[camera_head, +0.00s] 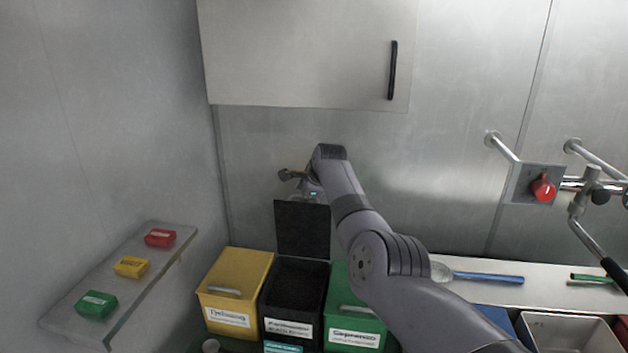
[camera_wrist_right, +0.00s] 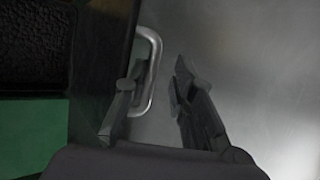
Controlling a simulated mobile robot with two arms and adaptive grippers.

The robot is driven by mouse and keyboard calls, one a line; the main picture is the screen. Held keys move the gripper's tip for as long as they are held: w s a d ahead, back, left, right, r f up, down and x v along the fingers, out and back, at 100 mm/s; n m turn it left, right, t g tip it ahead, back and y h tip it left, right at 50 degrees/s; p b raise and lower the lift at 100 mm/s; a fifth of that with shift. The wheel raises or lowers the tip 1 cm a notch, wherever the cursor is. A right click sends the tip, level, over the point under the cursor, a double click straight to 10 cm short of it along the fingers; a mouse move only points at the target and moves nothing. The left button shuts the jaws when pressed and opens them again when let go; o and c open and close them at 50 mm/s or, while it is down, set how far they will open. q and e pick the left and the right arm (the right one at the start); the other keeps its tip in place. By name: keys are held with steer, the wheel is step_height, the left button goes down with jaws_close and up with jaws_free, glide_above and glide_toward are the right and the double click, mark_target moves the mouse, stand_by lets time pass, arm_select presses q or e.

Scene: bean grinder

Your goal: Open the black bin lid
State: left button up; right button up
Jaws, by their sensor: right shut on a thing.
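The black bin (camera_head: 290,290) stands between the yellow and green bins. Its black lid (camera_head: 302,230) is raised and stands about upright at the bin's back, so the dark inside shows. My right gripper (camera_head: 305,187) is at the lid's upper edge. In the right wrist view, the lid (camera_wrist_right: 104,50) is a dark panel with a metal loop handle (camera_wrist_right: 154,60). My right gripper (camera_wrist_right: 162,82) is shut on this handle, with one finger overlapping the loop. The exact contact is hard to see. My left gripper is not in view.
The yellow bin (camera_head: 238,270) and the green bin (camera_head: 345,300) have lids down. A shelf (camera_head: 150,265) with small red, yellow and green boxes is at left. A cabinet (camera_head: 300,50) hangs above. Blue-handled and green-handled tools lie on the right ledge (camera_head: 545,268).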

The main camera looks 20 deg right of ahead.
steer(key=v, duration=1.2)
steer(key=shift+w+f, duration=0.1)
steer(key=shift+w, duration=0.05)
